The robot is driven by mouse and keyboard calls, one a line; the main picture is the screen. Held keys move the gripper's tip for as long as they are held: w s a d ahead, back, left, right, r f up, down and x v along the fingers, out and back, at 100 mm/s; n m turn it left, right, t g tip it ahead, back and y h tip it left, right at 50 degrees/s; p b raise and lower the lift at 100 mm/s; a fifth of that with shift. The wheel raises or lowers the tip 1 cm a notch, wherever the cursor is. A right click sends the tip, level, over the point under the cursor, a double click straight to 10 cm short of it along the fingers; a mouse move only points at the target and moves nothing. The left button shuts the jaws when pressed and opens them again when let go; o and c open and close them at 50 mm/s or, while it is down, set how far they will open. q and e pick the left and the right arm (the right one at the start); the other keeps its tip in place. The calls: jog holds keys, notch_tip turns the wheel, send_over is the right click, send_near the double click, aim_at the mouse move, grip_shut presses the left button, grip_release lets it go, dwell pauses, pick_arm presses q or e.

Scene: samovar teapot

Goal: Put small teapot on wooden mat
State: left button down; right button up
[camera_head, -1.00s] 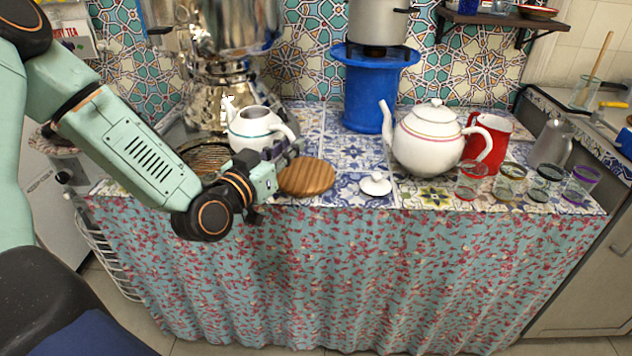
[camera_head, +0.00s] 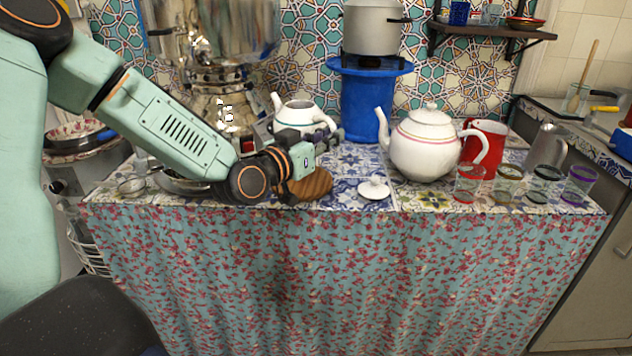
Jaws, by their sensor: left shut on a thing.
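The small teapot (camera_head: 296,114) is white with a green band and has no lid on. It is upright, with its spout to the left. My left gripper (camera_head: 328,139) is shut on it at its right side, near the handle. The gripper hides the teapot's lower part, so I cannot tell its height above the table. The round wooden mat (camera_head: 319,186) lies at the table's front edge, below the gripper in the picture and partly hidden by my arm. The teapot shows above and behind the mat. My right gripper is not in view.
A white lid (camera_head: 374,189) lies right of the mat. Further right are a large white teapot (camera_head: 424,150), a red jug (camera_head: 493,140) and several glasses (camera_head: 508,183). A samovar (camera_head: 215,85) and a blue stand (camera_head: 364,105) stand behind.

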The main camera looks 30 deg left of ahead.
pick_arm(q)
jog(key=shift+a+f+b, duration=0.15)
jog(key=shift+f+b, duration=2.05)
jog(key=shift+f, duration=2.3)
jog(key=shift+r, duration=0.1)
jog(key=c, duration=1.8)
grip_release()
jog(key=shift+f, duration=0.25)
jog(key=o, duration=0.5)
jog(key=shift+c, duration=0.2)
jog(key=shift+r, duration=0.15)
